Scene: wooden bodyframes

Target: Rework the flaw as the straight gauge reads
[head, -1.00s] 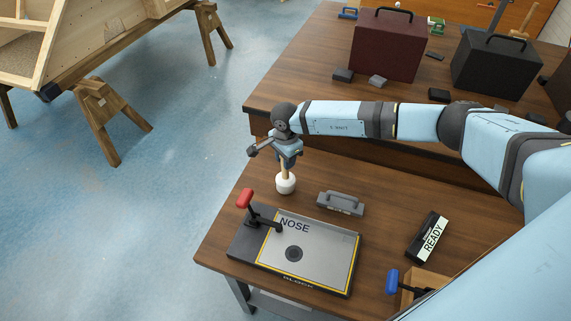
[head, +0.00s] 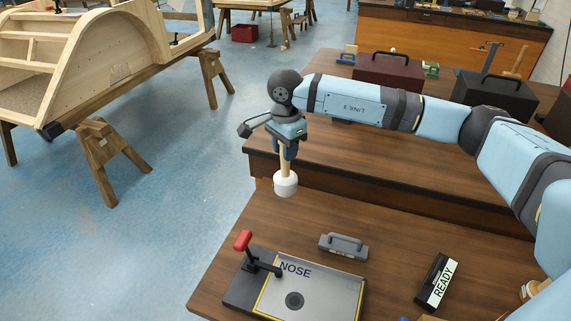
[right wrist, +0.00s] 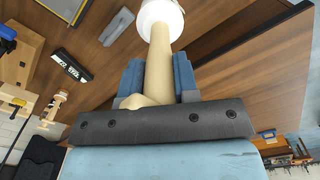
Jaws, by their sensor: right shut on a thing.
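My right gripper (head: 288,148) is shut on the wooden handle of a white-headed mallet (head: 286,184). The mallet hangs head down above the near bench, clear of its top. In the right wrist view the mallet's handle (right wrist: 159,65) stands between the blue fingers. A grey block with a handle (head: 343,246) lies behind the plate. My left gripper is not in view.
A black READY sign (head: 437,281) lies on the near bench at right. A maroon case (head: 388,73) and a black case (head: 494,97) stand on the raised bench behind. A wooden bodyframe (head: 95,60) rests on trestles at left, with open floor between.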

